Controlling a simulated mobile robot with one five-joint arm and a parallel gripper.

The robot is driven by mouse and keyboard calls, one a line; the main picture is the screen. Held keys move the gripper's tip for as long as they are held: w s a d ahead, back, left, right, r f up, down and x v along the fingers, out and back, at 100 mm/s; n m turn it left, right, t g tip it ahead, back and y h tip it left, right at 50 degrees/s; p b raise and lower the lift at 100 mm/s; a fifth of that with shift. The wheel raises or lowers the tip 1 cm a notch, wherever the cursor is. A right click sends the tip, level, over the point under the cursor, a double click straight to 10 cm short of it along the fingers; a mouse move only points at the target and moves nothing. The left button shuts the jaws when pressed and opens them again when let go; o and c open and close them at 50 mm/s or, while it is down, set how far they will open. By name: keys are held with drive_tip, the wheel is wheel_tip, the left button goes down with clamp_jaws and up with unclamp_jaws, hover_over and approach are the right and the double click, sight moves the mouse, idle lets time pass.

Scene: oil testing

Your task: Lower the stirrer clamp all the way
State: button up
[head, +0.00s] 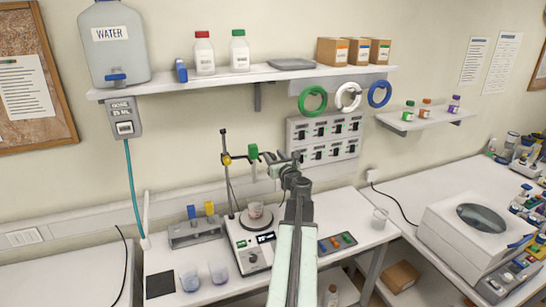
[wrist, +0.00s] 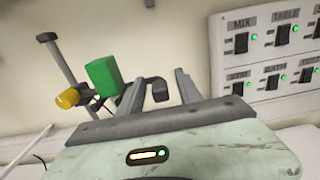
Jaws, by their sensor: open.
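The stirrer clamp sits high on a thin upright rod (head: 224,190), with a yellow knob (head: 226,159) and a green block (head: 253,151). In the wrist view the green block (wrist: 103,76) and yellow knob (wrist: 68,98) lie left of my gripper (wrist: 158,82). The gripper is open; its left finger overlaps the block's lower right side in the picture, and contact cannot be told. A dark piece (wrist: 160,90) shows between the fingers. In the head view my gripper (head: 270,162) is just right of the green block.
A switch panel (head: 325,137) is on the wall behind and right of my gripper. A shelf (head: 240,78) with bottles runs above. A holder (head: 195,232) with blue and yellow items and two beakers (head: 218,271) stand left of the plate.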

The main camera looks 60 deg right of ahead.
clamp_jaws()
idle(1.4)
